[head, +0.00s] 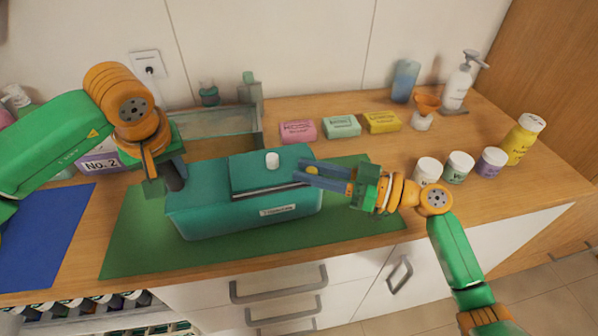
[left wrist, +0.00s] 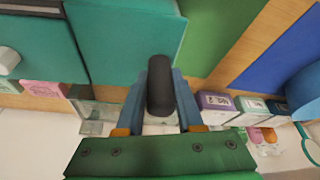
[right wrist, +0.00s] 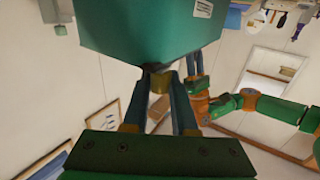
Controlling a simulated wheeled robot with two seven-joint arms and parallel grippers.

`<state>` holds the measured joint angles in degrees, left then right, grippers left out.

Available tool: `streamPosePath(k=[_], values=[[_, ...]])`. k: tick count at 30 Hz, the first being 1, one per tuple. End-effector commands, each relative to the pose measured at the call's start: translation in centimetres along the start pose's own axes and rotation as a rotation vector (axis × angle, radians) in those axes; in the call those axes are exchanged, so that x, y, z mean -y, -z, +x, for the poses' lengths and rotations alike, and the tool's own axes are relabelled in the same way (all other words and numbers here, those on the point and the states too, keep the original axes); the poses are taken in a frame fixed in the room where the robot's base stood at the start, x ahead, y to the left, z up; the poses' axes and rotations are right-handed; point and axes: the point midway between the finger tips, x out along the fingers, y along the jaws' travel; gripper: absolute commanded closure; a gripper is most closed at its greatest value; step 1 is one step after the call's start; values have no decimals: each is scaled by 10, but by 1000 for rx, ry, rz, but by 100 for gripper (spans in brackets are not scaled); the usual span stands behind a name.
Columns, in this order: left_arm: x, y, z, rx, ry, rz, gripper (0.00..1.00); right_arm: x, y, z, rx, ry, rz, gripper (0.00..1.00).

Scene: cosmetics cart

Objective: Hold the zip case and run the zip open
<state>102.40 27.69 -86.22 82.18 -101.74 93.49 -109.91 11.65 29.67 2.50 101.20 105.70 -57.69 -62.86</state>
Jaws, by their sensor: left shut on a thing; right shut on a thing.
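The teal zip case (head: 240,226) stands on the green mat (head: 130,250), with a pale label on its front. On its top is a raised teal panel (head: 258,172) with a white knob and a dark line along its front edge. My left gripper (head: 168,180) is shut on the dark grip (left wrist: 160,88) at the case's left end. My right gripper (head: 304,176) is at the right end of the case, shut on a small brass-yellow zip pull (right wrist: 160,83). How far the zip is open is hard to tell.
Pink (head: 297,131), mint (head: 342,126) and yellow (head: 382,122) soap boxes lie behind the case. Several jars stand at the right, near a yellow bottle (head: 522,140). A clear tray (head: 215,122) is behind the case, and a blue mat (head: 45,235) lies at the left.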

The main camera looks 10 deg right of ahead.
Motion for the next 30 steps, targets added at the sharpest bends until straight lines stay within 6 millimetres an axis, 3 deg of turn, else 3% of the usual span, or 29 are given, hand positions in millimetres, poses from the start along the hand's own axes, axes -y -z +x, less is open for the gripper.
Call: streamPosePath(k=[4, 5, 7, 8, 21, 23, 30], values=[[0, 1, 0, -1, 0, -5, 100, 1, -1, 0, 1, 3, 1, 100], [0, 1, 0, -1, 0, -5, 100, 1, -1, 1, 1, 3, 1, 67], [0, 1, 0, -1, 0, -5, 100, 1, 0, 1, 1, 3, 1, 48], [0, 1, 0, -1, 0, -5, 100, 1, 0, 1, 1, 3, 1, 43], [0, 0, 0, -1, 0, -3, 100, 0, 0, -3, 0, 1, 1, 43], [0, 0, 0, -1, 0, -3, 100, 0, -1, -12, 1, -1, 2, 43], [0, 0, 0, -1, 0, -3, 100, 0, -2, -78, 4, -2, 4, 43]])
